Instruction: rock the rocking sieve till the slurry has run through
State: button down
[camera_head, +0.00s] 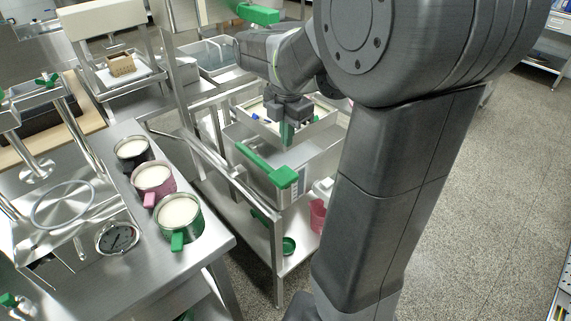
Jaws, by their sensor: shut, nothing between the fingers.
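The rocking sieve appears to be the square metal tray (318,127) in the steel frame at the centre, with pale slurry in its left part. A metal bin (315,158) stands below it. A green bar with a green block (283,178) runs along the near side of the bin. My gripper (287,140) points down at the tray's near side, shut and empty. Green shows at its fingertips; whether it touches the tray I cannot tell. My arm hides the tray's right side and part of its inside.
Three mugs of pale liquid, black (133,150), pink (154,180) and green (179,215), stand on the left steel bench. A round gauge (117,238) is beside them. A pink container (317,215) and a green bowl (289,245) sit on the lower shelf.

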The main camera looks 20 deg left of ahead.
aim_at(285, 182)
jog(key=shift+w+a+r, duration=0.1)
jog(key=shift+a+r, duration=0.15)
jog(key=shift+r, duration=0.3)
notch_tip(285, 182, down, 14)
jog(key=shift+f+b, duration=0.1)
jog(key=shift+b, duration=0.95)
